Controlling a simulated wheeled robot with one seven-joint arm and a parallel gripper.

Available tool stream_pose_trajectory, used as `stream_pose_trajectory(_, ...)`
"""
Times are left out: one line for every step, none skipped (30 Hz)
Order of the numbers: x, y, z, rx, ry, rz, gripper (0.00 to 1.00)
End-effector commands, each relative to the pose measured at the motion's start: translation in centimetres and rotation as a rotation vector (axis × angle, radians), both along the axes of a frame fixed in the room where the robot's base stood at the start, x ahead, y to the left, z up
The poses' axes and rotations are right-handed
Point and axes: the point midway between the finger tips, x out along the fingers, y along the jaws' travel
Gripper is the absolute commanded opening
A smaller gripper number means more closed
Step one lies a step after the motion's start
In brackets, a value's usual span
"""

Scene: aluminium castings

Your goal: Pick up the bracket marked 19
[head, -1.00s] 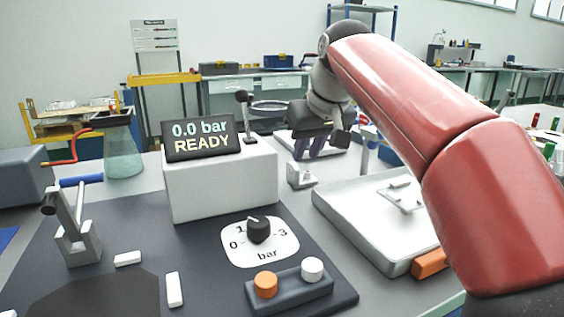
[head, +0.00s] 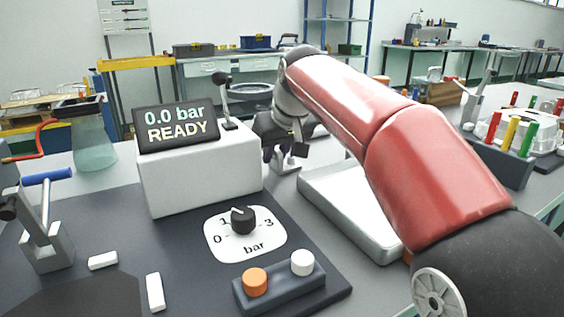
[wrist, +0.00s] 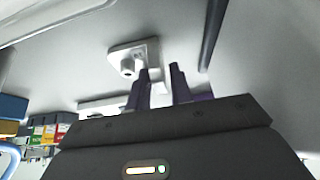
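A pale grey metal bracket (head: 287,163) stands on the bench just right of the white control box in the head view. It also shows in the wrist view (wrist: 124,54), with a flat plate and a round boss. No number is readable on it. My gripper (wrist: 160,72) is open, its two dark fingers apart and pointing toward the bracket. The left finger overlaps the bracket's right part in the wrist view; I cannot tell whether they touch. In the head view my gripper (head: 268,150) is partly hidden, close beside the bracket.
A white control box (head: 205,175) with a "0.0 bar READY" display stands left of the bracket. A shallow pale tray (head: 345,215) lies to the right, partly behind my arm. A dark block with coloured pegs (head: 505,160) stands far right. A lever clamp (head: 45,225) is at left.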

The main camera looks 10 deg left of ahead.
Motion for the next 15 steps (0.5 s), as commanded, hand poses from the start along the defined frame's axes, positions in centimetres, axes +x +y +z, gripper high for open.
stream_pose_trajectory(-0.01,-0.01,0.02,0.000,0.000,0.000,0.22)
stream_pose_trajectory(-0.01,-0.01,0.02,0.000,0.000,0.000,0.22)
stream_pose_trajectory(-0.02,0.00,0.03,0.000,0.000,0.000,0.22)
stream_pose_trajectory(-0.02,0.00,0.03,0.000,0.000,0.000,0.18)
stream_pose_trajectory(-0.02,0.00,0.03,0.000,0.000,0.000,0.14)
stream_pose_trajectory(-0.02,0.00,0.03,0.000,0.000,0.000,0.09)
stream_pose_trajectory(-0.02,0.00,0.03,0.000,0.000,0.000,0.05)
stream_pose_trajectory(-0.02,0.00,0.03,0.000,0.000,0.000,0.01)
stream_pose_trajectory(-0.03,-0.01,0.04,0.000,0.000,0.000,0.00)
stream_pose_trajectory(-0.03,-0.01,0.04,0.000,0.000,0.000,0.00)
stream_pose_trajectory(-0.03,-0.01,0.04,0.000,0.000,0.000,0.00)
stream_pose_trajectory(-0.03,-0.01,0.07,0.001,-0.001,0.000,0.00)
stream_pose_trajectory(-0.02,-0.01,0.08,0.001,-0.001,0.000,0.00)
stream_pose_trajectory(-0.03,-0.01,0.07,0.001,-0.001,0.000,0.00)
stream_pose_trajectory(-0.03,-0.01,0.07,0.001,-0.001,0.000,0.00)
